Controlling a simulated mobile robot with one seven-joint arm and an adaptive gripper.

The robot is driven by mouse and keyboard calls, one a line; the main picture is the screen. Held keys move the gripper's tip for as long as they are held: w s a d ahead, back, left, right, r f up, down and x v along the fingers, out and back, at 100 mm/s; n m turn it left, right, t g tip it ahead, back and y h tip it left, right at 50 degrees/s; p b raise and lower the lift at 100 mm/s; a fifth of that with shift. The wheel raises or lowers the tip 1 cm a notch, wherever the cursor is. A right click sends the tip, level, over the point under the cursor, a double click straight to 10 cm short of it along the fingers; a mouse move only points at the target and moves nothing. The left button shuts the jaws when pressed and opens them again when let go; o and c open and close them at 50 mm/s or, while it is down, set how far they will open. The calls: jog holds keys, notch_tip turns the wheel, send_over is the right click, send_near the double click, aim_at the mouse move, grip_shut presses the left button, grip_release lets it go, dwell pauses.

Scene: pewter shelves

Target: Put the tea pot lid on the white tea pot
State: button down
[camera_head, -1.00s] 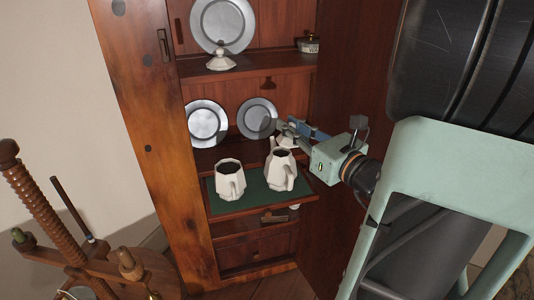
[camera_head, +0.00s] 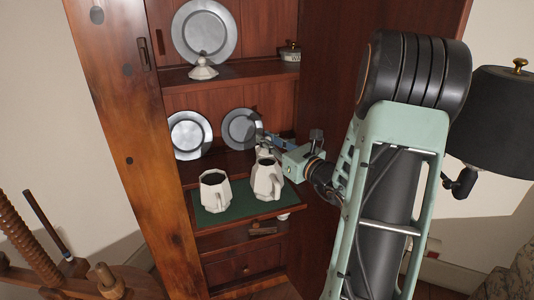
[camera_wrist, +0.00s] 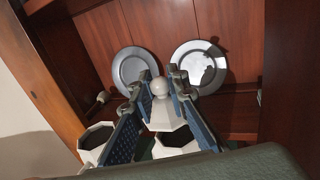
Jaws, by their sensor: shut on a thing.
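The white tea pot (camera_head: 266,181) stands upright on a green-topped board in the cabinet. My gripper (camera_head: 264,146) is just above it. In the wrist view my gripper (camera_wrist: 160,92) is shut on the round knob of the white faceted lid (camera_wrist: 163,116), which hangs knob up between the fingers. I cannot tell whether lid and pot touch. In the head view the lid (camera_head: 264,155) is small and partly hidden by my gripper.
A second white open vessel (camera_head: 215,191) stands left of the tea pot. Two pewter plates (camera_head: 189,135) lean behind. On the upper shelf are another white lid-like piece (camera_head: 203,69), a large plate (camera_head: 205,30) and a small labelled pot (camera_head: 290,53). Cabinet sides flank the space.

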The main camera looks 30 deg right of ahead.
aim_at(267, 151)
jog(key=shift+w+d+f, duration=0.1)
jog(key=shift+w+f, duration=0.15)
jog(key=shift+f, duration=0.15)
jog(key=shift+w+f+b, duration=0.1)
jog(key=shift+f+b, duration=0.75)
jog(key=shift+f, duration=0.65)
jog(key=shift+f, duration=0.2)
jog(key=c, duration=1.9)
grip_release()
